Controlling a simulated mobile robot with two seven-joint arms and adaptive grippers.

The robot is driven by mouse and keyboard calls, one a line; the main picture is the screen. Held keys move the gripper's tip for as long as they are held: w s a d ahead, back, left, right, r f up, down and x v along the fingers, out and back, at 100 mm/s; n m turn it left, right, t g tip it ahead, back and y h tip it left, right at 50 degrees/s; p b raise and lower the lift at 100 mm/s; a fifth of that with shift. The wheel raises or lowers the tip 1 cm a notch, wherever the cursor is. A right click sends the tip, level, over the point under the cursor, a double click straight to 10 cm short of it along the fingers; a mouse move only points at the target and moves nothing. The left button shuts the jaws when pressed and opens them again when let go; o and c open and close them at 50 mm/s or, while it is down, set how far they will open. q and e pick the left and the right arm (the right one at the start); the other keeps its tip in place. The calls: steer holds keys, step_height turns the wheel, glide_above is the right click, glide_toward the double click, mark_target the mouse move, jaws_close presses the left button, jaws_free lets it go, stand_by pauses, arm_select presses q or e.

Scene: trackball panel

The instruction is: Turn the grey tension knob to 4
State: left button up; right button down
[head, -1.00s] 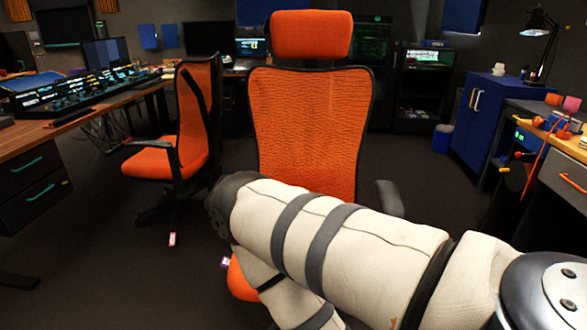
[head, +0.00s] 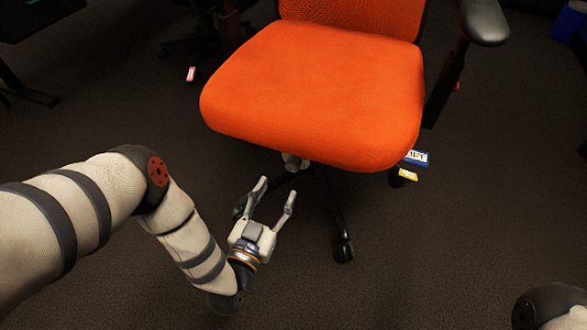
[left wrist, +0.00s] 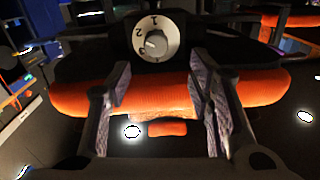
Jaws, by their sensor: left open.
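The grey tension knob (left wrist: 155,43) shows in the left wrist view, on a round white dial (left wrist: 173,40) set in a dark housing. The dial reads 1 at the top, 2 at the left and a partly hidden 3 at lower left. A pale mark on the knob faces left; its exact setting is hard to tell. In the head view, a small grey part under the orange seat (head: 315,90) may be the knob. My left gripper (head: 276,190) is open and empty, below the front of the seat and apart from the knob. My right gripper is not in view.
The chair's dark base and a caster (head: 344,249) stand just right of my left gripper. An armrest (head: 484,21) is at upper right. The floor in front is clear.

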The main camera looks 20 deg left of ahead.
mark_target(291, 169)
arm_select(q)
steer(key=w, duration=0.2)
steer(key=w+b, duration=0.1)
steer(key=w, duration=0.2)
steer(key=w+b, duration=0.1)
steer(key=w, duration=0.1)
steer(key=shift+w+d+f, duration=0.25)
steer(key=shift+d, duration=0.05)
steer(key=shift+w+r, duration=0.15)
steer(key=shift+w, duration=0.35)
steer(key=shift+d, duration=0.1)
jaws_close()
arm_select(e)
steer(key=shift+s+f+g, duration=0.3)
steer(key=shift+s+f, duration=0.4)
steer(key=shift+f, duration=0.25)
